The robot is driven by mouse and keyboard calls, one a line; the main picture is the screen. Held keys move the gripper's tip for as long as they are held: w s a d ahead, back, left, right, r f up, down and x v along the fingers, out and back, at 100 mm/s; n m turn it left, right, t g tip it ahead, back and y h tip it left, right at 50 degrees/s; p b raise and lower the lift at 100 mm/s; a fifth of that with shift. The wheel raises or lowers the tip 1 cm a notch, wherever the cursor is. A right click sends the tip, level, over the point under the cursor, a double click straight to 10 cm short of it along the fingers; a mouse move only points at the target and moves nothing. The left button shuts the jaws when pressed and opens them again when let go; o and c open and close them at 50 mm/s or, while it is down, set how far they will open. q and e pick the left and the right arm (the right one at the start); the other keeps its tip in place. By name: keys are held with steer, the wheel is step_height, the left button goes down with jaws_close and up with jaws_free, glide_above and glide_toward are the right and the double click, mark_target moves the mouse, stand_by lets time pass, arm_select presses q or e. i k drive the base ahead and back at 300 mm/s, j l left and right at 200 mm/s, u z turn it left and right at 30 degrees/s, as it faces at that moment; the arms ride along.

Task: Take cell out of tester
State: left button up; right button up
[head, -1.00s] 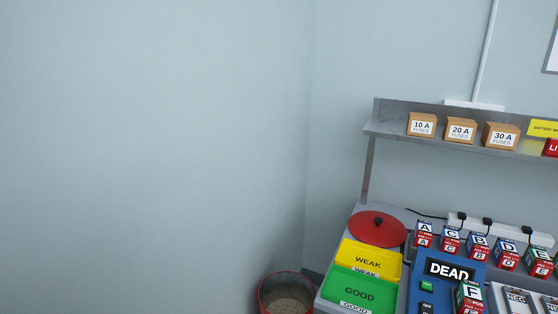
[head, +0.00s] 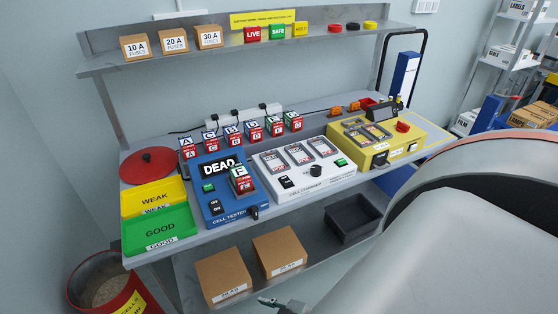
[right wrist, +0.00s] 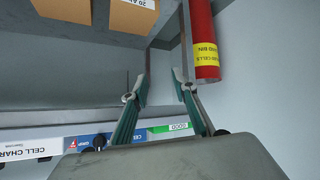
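The blue cell tester (head: 232,210) stands on the bench and its display reads DEAD. A cell marked F (head: 241,180), green and white on top with a red lower part, stands upright in the tester. In the right wrist view the tester's blue front (right wrist: 84,142) shows at the bottom, and the cell is not visible there. My right gripper (right wrist: 162,80) is open and empty, below bench level. In the head view only a small part of it (head: 272,301) shows at the bottom edge, in front of the lower shelf. My left gripper is not in view.
Yellow WEAK (head: 153,196) and green GOOD (head: 150,230) trays lie left of the tester; the white charger (head: 325,178) is to its right. Several cells line up behind. A red bin (head: 108,285) stands at the lower left. Two boxes (head: 222,277) sit on the lower shelf.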

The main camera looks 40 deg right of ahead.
mark_target(241, 178)
steer(key=z, duration=1.05)
